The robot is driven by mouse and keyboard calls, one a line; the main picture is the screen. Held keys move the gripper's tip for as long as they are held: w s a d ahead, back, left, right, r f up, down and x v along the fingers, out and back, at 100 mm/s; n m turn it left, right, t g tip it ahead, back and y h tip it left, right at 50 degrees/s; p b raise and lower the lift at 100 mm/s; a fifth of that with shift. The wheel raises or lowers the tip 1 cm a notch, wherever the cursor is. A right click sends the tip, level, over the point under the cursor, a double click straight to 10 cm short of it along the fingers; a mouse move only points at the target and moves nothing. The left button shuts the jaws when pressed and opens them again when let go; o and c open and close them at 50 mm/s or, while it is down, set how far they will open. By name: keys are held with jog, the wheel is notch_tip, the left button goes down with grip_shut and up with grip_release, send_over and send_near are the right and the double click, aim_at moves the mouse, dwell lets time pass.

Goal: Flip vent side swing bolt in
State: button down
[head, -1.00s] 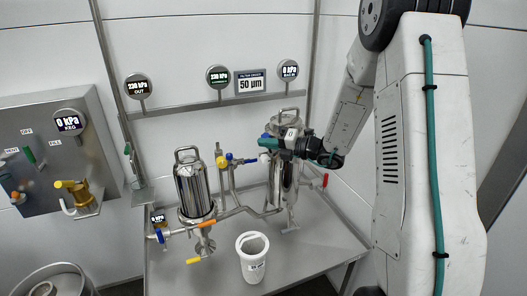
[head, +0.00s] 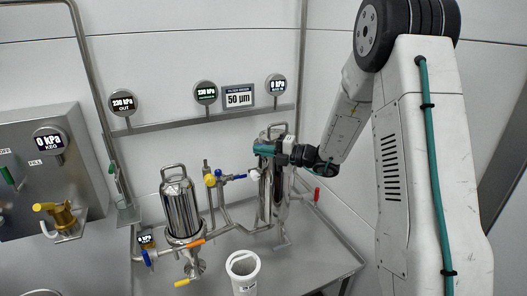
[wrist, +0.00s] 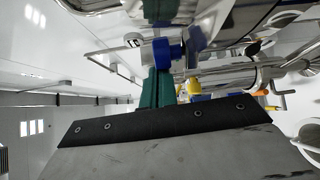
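The right filter housing (head: 275,200) is an upright polished steel tank with a handle on its lid. My gripper (head: 262,149), with teal fingers, is at the upper front of this housing, just below its lid. In the wrist view the teal fingers (wrist: 157,88) are close together, beside a blue fitting (wrist: 162,52) on a steel rod. I cannot tell whether they touch it or have anything between them. The vent side swing bolt cannot be made out; the lid rim is partly hidden by my gripper.
A second steel housing (head: 180,211) stands to the left, with valves and pipes between the two. A white beaker (head: 243,274) stands at the front of the bench. Round gauges (head: 205,93) hang on the rail behind. A red handle (head: 317,195) sticks out right of the right housing.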

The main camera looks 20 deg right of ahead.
jog(key=shift+d+r, duration=0.1)
jog(key=s+a, duration=0.2)
jog(key=a, duration=0.2)
jog(key=v, duration=1)
jog(key=shift+d, duration=0.15)
jog(key=shift+w, duration=0.15)
